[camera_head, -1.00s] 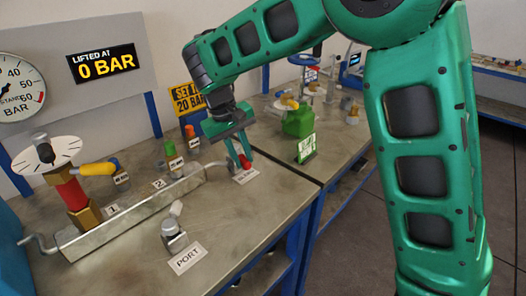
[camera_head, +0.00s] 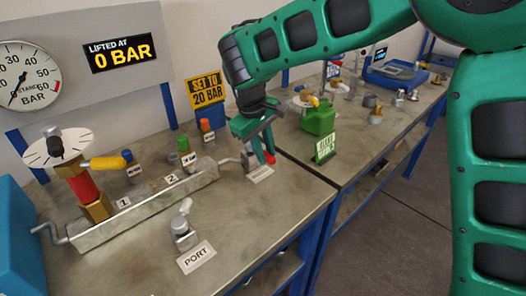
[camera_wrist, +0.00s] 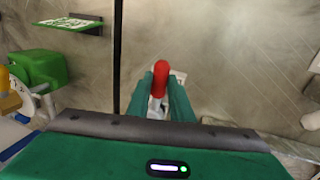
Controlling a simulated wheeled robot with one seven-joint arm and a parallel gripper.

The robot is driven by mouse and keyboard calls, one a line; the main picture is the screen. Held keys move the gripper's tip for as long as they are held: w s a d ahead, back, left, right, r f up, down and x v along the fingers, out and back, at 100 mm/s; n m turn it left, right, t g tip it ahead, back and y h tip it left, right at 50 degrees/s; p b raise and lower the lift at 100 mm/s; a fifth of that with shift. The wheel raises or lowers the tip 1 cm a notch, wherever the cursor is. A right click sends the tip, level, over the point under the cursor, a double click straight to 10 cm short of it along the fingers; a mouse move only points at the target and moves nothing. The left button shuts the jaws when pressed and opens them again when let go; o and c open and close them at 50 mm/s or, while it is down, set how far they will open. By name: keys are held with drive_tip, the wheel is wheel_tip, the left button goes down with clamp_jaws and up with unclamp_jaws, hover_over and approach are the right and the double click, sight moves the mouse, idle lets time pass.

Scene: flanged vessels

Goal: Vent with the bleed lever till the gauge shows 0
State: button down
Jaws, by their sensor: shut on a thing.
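The bleed lever has a red handle (camera_head: 270,158) on a small metal fitting at the right end of the near bench. It stands between the fingers of my gripper (camera_head: 262,153), which is shut on it. In the wrist view the red handle (camera_wrist: 161,72) sticks up between the green fingers (camera_wrist: 163,98), which hide part of the fitting. The round white gauge (camera_head: 27,75), marked in bar, is on the panel at far left. Its dark needle points to the lower left, at the low end of the scale; the exact reading is too small to tell.
A display (camera_head: 124,52) reads "LIFTED AT 0 BAR". A yellow sign (camera_head: 206,90) says "SET TO 20 BAR". A metal trough (camera_head: 145,212), a valve with a white dial (camera_head: 57,147) and a port fitting (camera_head: 183,234) stand left.

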drive_tip(key=shift+w+r, duration=0.1)
drive_tip(key=shift+w, duration=0.05)
drive_tip(key=c, duration=1.6)
unclamp_jaws()
drive_tip(key=v, duration=1)
drive_tip(key=shift+r, duration=0.25)
